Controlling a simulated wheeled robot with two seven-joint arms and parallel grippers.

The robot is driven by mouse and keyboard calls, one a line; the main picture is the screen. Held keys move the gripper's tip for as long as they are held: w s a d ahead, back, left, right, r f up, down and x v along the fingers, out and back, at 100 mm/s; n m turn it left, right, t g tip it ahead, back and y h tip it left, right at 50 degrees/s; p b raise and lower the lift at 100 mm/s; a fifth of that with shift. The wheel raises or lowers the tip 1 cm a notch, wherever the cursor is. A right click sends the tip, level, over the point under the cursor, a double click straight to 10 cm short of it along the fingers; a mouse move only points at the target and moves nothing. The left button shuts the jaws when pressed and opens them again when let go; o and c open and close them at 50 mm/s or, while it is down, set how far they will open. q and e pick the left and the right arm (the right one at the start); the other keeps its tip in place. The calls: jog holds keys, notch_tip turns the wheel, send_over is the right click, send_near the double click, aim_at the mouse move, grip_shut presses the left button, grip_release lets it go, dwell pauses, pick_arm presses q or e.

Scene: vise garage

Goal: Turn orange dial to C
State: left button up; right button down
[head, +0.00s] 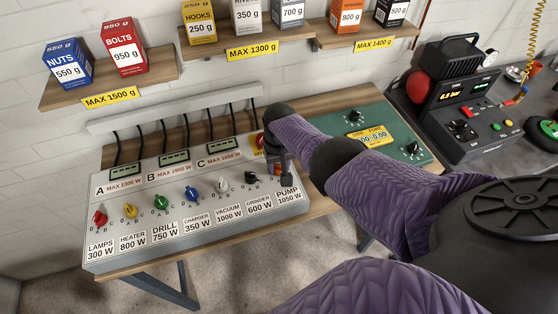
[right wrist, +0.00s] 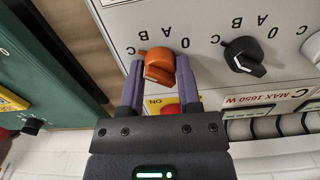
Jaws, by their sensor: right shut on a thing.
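The orange dial (right wrist: 158,62) is on the grey panel in the right wrist view, with the letters C, B, A and O around it. My right gripper (right wrist: 160,80) has its two purple fingers on either side of the dial and is shut on it. I cannot tell which letter the dial points to. In the head view my right gripper (head: 278,168) is at the panel's right end, above the PUMP 1050 W label (head: 289,195), and largely hides the dial. My left gripper is not in view.
A black dial (right wrist: 243,56) sits beside the orange one. More coloured dials, such as the blue one (head: 191,194), line the grey panel (head: 130,250). A green board (head: 400,135) and black device (head: 455,105) stand right. Boxes sit on wall shelves.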

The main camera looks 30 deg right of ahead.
aim_at(279, 165)
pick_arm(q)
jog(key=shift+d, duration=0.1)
pick_arm(e)
jog(key=shift+n, duration=0.9)
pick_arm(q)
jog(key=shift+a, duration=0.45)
pick_arm(e)
jog(key=shift+c, duration=1.5)
grip_release()
notch_tip(279, 165, up, 9)
jog(key=p, duration=0.6)
jog(key=shift+r+p, duration=0.45)
jog(key=shift+r, duration=0.1)
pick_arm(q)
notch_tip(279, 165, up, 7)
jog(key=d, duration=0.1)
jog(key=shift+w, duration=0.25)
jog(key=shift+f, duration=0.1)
pick_arm(e)
jog(key=shift+f, duration=0.15)
